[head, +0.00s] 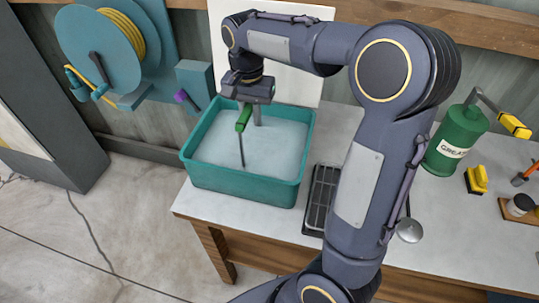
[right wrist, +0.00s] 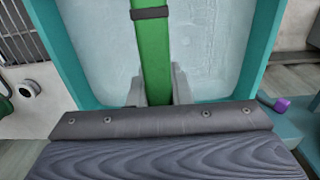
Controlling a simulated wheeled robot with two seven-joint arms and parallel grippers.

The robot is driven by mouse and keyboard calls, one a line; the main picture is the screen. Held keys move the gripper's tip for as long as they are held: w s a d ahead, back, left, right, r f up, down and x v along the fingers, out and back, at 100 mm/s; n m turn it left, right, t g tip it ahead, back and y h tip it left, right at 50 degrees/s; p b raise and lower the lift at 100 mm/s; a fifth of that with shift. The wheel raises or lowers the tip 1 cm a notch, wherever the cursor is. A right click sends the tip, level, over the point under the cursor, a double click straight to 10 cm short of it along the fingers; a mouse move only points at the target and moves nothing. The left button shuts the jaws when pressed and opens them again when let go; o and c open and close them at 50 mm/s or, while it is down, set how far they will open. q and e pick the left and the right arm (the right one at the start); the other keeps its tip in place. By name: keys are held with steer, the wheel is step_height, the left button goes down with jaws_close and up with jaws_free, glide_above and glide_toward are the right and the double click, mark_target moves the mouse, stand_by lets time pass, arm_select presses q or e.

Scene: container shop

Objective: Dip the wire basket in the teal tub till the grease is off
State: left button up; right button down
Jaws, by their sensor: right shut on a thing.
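The teal tub (head: 243,185) stands on the left end of the white-topped bench and is filled with pale, cloudy liquid. My right gripper (head: 249,108) is over the tub, pointing down, shut on the wire basket's green handle (head: 244,117). A dark rod runs from the handle down into the liquid. The basket's wire body is hidden, so I cannot see any grease on it. In the right wrist view the green handle (right wrist: 152,60) lies between the fingers, over the liquid and within the tub walls (right wrist: 255,50). My left gripper is out of view.
A dark slotted tray (head: 321,198) lies right of the tub, partly behind my arm. A green grease can (head: 456,138) and a yellow brush (head: 476,180) stand further right. A teal hose reel (head: 95,50) hangs behind left. A white panel stands behind the tub.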

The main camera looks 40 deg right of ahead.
steer(key=shift+r, duration=0.35)
step_height(320, 180, up, 14)
steer(key=p, duration=1.3)
steer(key=shift+f, duration=0.25)
step_height(320, 180, up, 3)
steer(key=shift+p, duration=1)
stand_by(0.3)
